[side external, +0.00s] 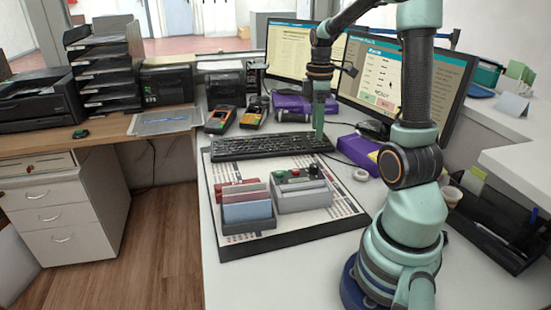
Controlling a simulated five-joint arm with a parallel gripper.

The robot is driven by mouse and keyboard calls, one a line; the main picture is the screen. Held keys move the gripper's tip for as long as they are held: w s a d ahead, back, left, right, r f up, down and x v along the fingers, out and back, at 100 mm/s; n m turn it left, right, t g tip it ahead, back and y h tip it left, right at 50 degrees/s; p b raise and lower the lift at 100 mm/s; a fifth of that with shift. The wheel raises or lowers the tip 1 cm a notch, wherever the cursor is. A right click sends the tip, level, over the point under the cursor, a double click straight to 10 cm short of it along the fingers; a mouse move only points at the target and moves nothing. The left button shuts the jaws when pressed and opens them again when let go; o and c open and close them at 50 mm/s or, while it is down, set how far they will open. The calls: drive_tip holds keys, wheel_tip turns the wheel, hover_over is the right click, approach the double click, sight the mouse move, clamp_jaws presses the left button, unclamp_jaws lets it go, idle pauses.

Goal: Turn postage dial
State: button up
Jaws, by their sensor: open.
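A grey box-shaped device (302,200) stands on a dark-edged mat on the white counter. Small red, green and dark parts sit along its back top edge, and a dark round knob (281,175) at its left may be the postage dial. At this size I cannot tell how it is turned. My gripper (318,138) points down above the right end of the black keyboard, behind the device and apart from the knob. It is open, with nothing seen between its fingers.
A holder with red and blue cards (247,208) stands left of the device. The keyboard (265,146) lies behind it. Two monitors (405,80) stand at the back. A white tape roll (361,175) and purple box (357,151) lie right. The front counter is clear.

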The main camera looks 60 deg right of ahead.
sight(314, 165)
drive_tip(key=f, duration=1.1)
drive_tip(key=shift+s+a+f, duration=0.15)
drive_tip(key=shift+a+f, duration=0.05)
drive_tip(key=shift+a, duration=0.1)
drive_tip(key=shift+c, duration=0.3)
clamp_jaws()
